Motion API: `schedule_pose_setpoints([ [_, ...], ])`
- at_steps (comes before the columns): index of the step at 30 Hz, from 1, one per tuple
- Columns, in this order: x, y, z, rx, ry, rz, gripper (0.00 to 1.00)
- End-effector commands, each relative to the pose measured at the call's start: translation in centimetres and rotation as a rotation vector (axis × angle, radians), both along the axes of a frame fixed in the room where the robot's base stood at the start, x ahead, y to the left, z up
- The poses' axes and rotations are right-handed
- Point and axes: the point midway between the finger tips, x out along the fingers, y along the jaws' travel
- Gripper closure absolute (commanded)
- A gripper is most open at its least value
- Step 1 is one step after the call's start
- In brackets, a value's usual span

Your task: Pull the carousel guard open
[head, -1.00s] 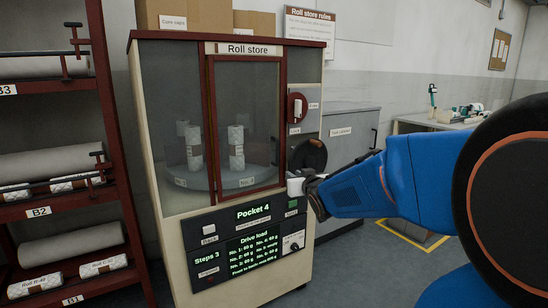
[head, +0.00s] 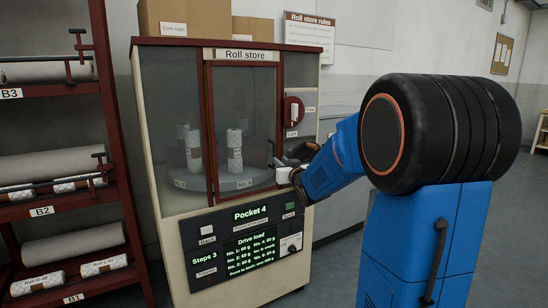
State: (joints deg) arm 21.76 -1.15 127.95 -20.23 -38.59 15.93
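The roll store cabinet (head: 167,100) stands ahead in the head view. Its guard (head: 209,130) is a red-framed clear door and looks closed over the front opening. Behind it, white rolls (head: 234,150) stand on the grey carousel (head: 205,182). My gripper (head: 283,174) is at the guard's right edge, low down, by the dark round part there. Its fingers are small and partly hidden by my arm, so I cannot tell whether they hold the guard's handle. The handle itself is not clearly visible.
A panel (head: 245,240) below the guard reads "Pocket 4". A red dial (head: 294,110) sits right of the guard. A red rack (head: 112,150) with rolls stands close on the left. Floor (head: 335,270) shows free right of the cabinet.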

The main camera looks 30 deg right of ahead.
Motion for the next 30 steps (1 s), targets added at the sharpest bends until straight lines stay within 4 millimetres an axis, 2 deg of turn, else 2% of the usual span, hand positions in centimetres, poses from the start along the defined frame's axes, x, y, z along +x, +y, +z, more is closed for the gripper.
schedule_pose_setpoints([
  [9,5.4,-0.8,-0.1,0.001,0.001,0.001,0.81],
  [15,7.6,-1.2,-0.1,0.0,0.001,0.001,0.81],
  [21,8.5,-1.4,0.0,0.0,0.0,0.0,0.81],
  [29,8.5,-1.4,0.0,0.0,0.0,0.0,0.81],
  [30,8.5,-1.4,0.0,0.0,0.0,0.0,0.91],
])
